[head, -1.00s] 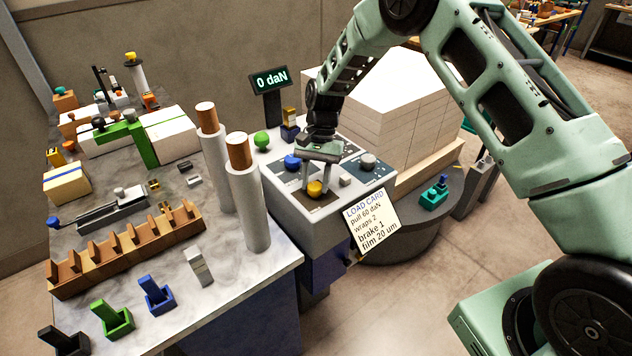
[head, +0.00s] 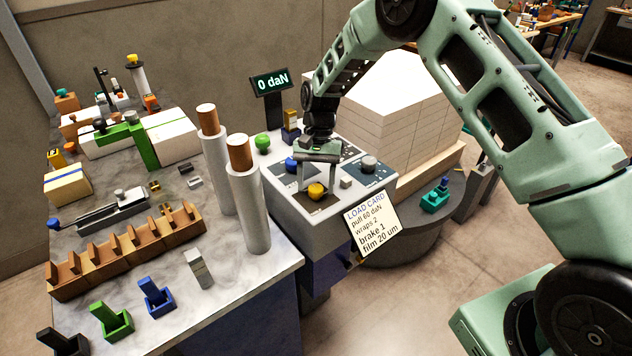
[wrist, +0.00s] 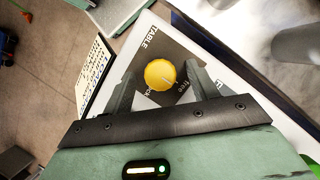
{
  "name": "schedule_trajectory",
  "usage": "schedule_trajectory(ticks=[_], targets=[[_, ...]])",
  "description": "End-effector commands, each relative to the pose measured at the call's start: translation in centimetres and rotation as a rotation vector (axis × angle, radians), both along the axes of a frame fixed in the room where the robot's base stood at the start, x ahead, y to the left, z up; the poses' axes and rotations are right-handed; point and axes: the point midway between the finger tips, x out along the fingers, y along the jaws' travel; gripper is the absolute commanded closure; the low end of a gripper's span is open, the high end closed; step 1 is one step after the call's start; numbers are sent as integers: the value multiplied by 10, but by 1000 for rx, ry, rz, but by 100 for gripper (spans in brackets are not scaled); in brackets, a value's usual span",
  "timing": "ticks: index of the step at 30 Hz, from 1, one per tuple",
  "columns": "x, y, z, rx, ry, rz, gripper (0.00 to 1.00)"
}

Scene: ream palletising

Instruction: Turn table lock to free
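The table lock is a yellow round knob (head: 316,191) on a dark plate at the front of the grey control box. In the wrist view the knob (wrist: 160,74) sits between my fingers, beside the printed words TABLE and free; another word is partly hidden. A small pale mark shows on the knob, but I cannot tell surely which word it points to. My gripper (head: 320,176) is over the box, pointing down. Its fingers are spread, and the wrist view shows gaps between the knob and both fingers (wrist: 163,88).
A blue knob (head: 291,164), a grey knob (head: 368,163) and a green knob (head: 262,142) stand on the same box. The load card (head: 371,226) hangs at its front. Two upright rolls (head: 249,212) stand close on the left. A display (head: 271,82) reads 0 daN.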

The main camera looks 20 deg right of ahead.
Motion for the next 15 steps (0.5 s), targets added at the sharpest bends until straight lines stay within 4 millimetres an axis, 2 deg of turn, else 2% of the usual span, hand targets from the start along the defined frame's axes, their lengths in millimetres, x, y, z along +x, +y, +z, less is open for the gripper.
schedule_trajectory(ticks=[10,15], targets=[[2,-1,3,0,-1,-2,42],[11,-5,25,0,-5,-2,42]])
